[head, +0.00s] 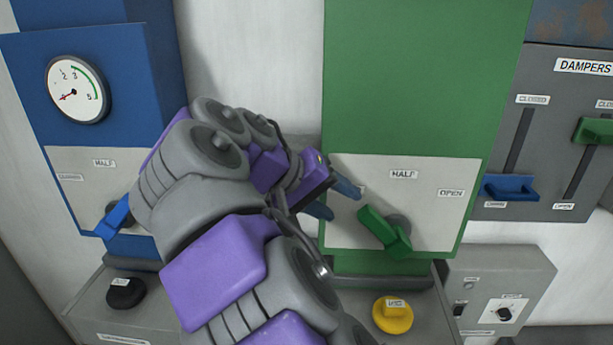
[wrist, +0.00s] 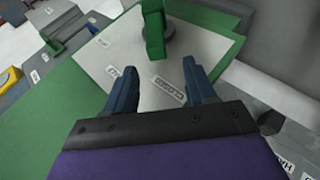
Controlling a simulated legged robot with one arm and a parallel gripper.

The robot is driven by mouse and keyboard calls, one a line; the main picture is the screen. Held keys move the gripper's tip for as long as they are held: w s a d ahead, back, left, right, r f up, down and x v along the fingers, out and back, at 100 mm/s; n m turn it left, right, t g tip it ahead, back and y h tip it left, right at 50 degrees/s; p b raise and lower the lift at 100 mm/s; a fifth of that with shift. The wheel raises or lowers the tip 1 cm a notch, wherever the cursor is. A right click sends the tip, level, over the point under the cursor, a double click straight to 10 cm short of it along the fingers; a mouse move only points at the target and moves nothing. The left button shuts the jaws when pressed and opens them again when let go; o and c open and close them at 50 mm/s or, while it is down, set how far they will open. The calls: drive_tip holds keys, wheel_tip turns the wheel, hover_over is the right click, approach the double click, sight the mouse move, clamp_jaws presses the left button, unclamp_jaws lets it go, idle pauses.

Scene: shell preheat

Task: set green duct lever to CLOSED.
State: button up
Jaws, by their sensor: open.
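The green duct lever (head: 384,232) sits on a pale plate (head: 345,232) on the green panel, in front of a round grey hub. Its bar slants from upper left to lower right in the head view. The plate's HALF label is above it and OPEN to its upper right. My gripper (head: 333,198) is open and empty, just left of the lever and apart from it. In the wrist view the lever (wrist: 153,30) stands beyond my open fingertips (wrist: 160,68). The CLOSED label (wrist: 170,92) shows between the fingers; in the head view my gripper's area hides it.
A blue panel with a gauge (head: 76,90) and a blue lever (head: 115,217) is at left. A yellow knob (head: 393,315) is below the green panel, a black knob (head: 126,293) at lower left. A dampers panel (head: 500,130) with blue and green sliders is at right.

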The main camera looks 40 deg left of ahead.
drive_tip(key=shift+a+p+v, duration=0.2)
drive_tip(key=shift+p+v, duration=1.45)
drive_tip(key=shift+v, duration=1.35)
